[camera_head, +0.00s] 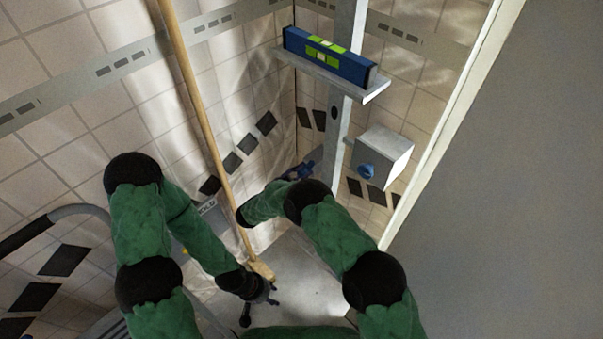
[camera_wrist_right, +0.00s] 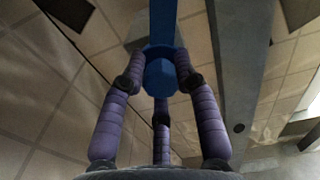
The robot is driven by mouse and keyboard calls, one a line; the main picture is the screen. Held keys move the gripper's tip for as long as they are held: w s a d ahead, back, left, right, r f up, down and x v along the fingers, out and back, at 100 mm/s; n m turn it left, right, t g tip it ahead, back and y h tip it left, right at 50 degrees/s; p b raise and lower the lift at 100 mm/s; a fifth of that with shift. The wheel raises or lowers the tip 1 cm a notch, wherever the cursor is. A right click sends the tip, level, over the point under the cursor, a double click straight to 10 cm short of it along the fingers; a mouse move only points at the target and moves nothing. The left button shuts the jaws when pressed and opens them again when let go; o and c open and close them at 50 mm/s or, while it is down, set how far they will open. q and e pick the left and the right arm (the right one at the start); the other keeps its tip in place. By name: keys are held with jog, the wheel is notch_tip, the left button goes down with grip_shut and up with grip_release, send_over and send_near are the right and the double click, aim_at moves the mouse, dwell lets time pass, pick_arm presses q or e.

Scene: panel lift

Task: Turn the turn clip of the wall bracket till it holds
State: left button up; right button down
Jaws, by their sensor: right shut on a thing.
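The blue turn clip (camera_wrist_right: 160,74) fills the upper middle of the right wrist view, with a flat blue bar running up from its rounded hub. The purple fingers of my right gripper (camera_wrist_right: 160,85) are shut around that hub. In the head view my right gripper (camera_head: 302,170) is by the tiled wall, left of the grey upright (camera_head: 336,130); its fingers and the clip are small and dark there. The bracket body behind the clip is hard to make out. My left gripper (camera_head: 262,297) is low, with its dark fingers spread and nothing between them.
A shelf (camera_head: 330,75) on the upright carries a blue and green spirit level (camera_head: 328,56). A grey box (camera_head: 385,155) with a blue knob (camera_head: 367,171) is right of the upright. A wooden pole (camera_head: 195,92) stands between my arms. A grey panel (camera_head: 490,200) fills the right side.

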jog(key=m, duration=0.3)
jog(key=r+m, duration=0.1)
jog(key=m, duration=0.2)
jog(key=shift+w+m, duration=0.15)
jog(key=shift+m, duration=0.15)
jog(key=m, duration=0.3)
jog(key=shift+d+f+m, duration=0.1)
jog(key=shift+f+m, duration=0.05)
jog(key=shift+m, duration=1.45)
jog(key=shift+f, duration=0.1)
jog(key=shift+s, duration=0.2)
jog(key=c, duration=1.2)
grip_release()
jog(key=shift+d, duration=0.1)
jog(key=shift+c, duration=0.2)
jog(key=shift+o, duration=1.4)
jog(key=shift+s, duration=0.15)
jog(key=shift+f, duration=0.1)
